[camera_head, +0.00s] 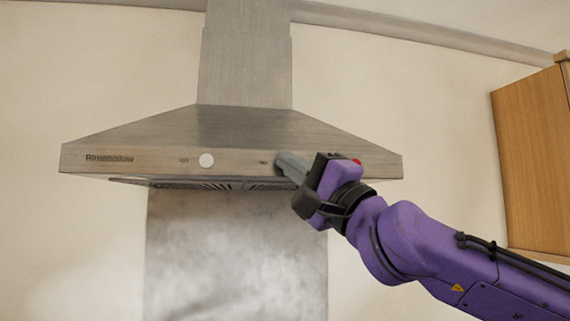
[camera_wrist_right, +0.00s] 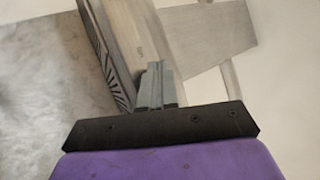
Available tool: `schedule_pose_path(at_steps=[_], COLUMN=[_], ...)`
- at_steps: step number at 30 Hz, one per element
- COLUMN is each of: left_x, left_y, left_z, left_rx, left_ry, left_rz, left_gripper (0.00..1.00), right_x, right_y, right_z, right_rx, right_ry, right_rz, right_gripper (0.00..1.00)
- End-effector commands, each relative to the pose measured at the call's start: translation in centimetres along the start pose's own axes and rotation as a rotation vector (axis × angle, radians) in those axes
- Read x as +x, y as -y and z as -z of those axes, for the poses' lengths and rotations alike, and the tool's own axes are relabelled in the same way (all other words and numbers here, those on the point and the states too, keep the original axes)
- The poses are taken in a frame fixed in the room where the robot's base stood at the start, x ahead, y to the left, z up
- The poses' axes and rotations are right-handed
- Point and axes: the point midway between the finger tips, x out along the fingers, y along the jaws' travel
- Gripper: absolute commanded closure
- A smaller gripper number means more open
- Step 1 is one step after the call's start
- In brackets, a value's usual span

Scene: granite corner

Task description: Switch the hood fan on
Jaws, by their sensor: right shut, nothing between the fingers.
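The range hood (camera_head: 225,125) is brushed metal and hangs on the wall in the head view. Its front strip carries a brand name at the left, a round white knob (camera_head: 206,160) and two small dark marks. My right gripper (camera_head: 281,158) is shut and empty. Its fingertips are at the hood's front strip, right of the white knob and beside the right-hand mark; whether they touch cannot be told. In the right wrist view the shut fingers (camera_wrist_right: 154,75) point at the hood's front (camera_wrist_right: 124,35). Any control behind the fingers is hidden. My left gripper is not in view.
A wooden cabinet (camera_head: 532,155) hangs on the wall at the right, above my right arm. A grey stone-like backsplash panel (camera_head: 235,255) runs down below the hood. The wall in front and to the left of the hood is clear.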

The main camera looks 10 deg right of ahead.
Motion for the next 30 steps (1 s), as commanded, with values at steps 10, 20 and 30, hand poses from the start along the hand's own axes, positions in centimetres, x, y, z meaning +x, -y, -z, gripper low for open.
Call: schedule_pose_path(at_steps=[10,20,30], left_x=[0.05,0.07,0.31], left_y=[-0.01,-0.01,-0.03], left_z=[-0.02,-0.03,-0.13], left_rx=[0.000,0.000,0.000], left_ry=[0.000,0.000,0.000], left_rz=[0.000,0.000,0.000], left_gripper=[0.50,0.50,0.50], right_x=[0.21,0.35,-0.47], right_y=[-0.18,-0.26,0.33], right_z=[0.10,0.21,-0.35], right_rx=[0.000,0.000,-0.001], right_ry=[0.001,0.000,0.000], right_rz=[0.000,0.000,0.001], right_gripper=[1.00,1.00,1.00])
